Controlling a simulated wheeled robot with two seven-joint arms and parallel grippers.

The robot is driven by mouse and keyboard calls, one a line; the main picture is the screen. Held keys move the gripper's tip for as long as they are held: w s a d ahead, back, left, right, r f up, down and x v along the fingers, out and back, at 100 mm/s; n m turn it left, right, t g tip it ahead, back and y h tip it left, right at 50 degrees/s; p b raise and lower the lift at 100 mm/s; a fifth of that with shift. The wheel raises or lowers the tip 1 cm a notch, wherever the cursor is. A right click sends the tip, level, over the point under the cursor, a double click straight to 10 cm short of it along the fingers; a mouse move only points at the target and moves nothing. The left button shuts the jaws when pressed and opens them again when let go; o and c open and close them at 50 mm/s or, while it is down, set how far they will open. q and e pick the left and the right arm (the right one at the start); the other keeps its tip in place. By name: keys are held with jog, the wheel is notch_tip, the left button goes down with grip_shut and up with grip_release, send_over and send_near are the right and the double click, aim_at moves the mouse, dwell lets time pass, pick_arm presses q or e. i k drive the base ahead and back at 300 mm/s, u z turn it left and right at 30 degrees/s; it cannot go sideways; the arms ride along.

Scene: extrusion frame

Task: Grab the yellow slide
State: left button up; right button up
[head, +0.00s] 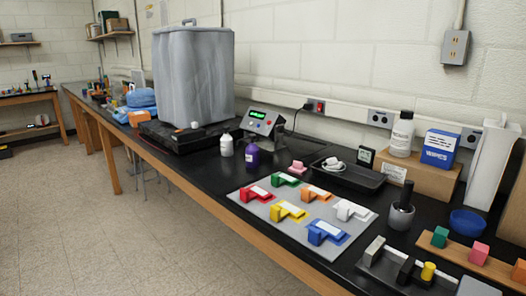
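The yellow slide (289,212) lies on a grey mat (247,210) near the front edge of the black bench. It is a small yellow piece with a pale strip on top. Red (253,194), green (285,180), orange (315,193), white (352,211) and blue (326,233) pieces of similar shape lie around it, apart from it. Nothing covers the yellow piece. Neither of my grippers shows in the head view.
A purple bottle (252,156) and a white bottle (226,145) stand behind left of the mat. A black tray (362,181) lies behind it. A grey mortar (401,215) and a holder with a yellow cylinder (428,271) stand at right. The floor in front is clear.

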aim_at(278, 211)
jog(key=u, duration=0.3)
jog(key=k, duration=0.45)
jog(key=u, duration=0.85)
jog(key=i, duration=1.05)
jog(key=z, duration=1.2)
jog(key=i, duration=0.5)
jog(key=z, duration=0.45)
